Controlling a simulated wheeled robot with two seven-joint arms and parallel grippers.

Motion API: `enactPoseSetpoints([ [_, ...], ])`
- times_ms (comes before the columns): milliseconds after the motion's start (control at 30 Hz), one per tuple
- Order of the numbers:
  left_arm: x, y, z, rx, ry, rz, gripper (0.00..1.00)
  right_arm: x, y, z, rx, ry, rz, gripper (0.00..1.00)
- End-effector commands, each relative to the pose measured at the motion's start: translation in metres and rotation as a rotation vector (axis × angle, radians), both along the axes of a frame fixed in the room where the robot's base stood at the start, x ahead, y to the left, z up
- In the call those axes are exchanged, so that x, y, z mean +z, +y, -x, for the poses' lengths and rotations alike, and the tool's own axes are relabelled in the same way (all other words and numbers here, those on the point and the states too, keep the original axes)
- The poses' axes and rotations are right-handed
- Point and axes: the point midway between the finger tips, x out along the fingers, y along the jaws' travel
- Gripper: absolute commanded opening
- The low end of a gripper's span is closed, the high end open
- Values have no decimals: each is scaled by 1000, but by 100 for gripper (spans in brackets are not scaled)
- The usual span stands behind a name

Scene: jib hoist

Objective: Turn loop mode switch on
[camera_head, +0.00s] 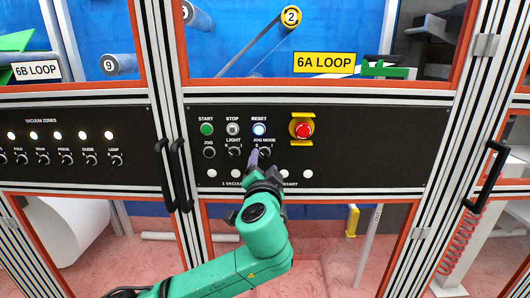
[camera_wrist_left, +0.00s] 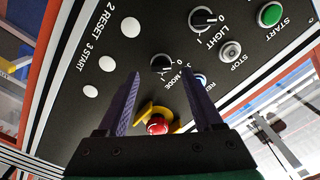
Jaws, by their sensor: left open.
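The black mode knob (camera_head: 265,152), labelled what looks like JOG MODE, sits on the black 6A LOOP panel under the lit RESET button. In the left wrist view the mode knob (camera_wrist_left: 163,63) shows between and beyond the two fingers, its label partly hidden by a finger. Its exact pointer setting is too small to tell. My left gripper (camera_head: 256,156) is open and empty, right in front of the panel, beside and partly over the knob in the head view. Its fingers also show in the left wrist view (camera_wrist_left: 158,76). Whether they touch the knob is unclear. My right gripper is out of view.
A red emergency stop (camera_head: 304,129) on yellow is right of the knob. The LIGHT knob (camera_head: 234,151), green START button (camera_head: 207,129) and STOP button (camera_head: 232,129) are left. Black door handles (camera_head: 177,175) stick out. A VACUUM ZONES panel (camera_head: 60,143) has several knobs, one labelled LOOP.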

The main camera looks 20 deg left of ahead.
Motion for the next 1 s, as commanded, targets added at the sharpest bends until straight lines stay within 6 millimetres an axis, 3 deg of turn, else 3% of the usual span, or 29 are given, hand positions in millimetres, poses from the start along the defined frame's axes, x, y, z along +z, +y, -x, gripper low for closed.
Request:
enactPoseSetpoints([
  [200,1,7,-29,1,1,-1,68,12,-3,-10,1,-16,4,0],
  [433,-1,8,-30,-1,1,0,68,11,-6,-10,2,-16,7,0],
  [467,-1,8,-30,-1,1,0,64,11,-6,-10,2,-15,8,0],
  [633,-1,7,-30,-1,1,0,0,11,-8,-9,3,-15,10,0],
  [1000,-1,7,-30,-1,11,-33,0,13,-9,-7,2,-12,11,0],
])
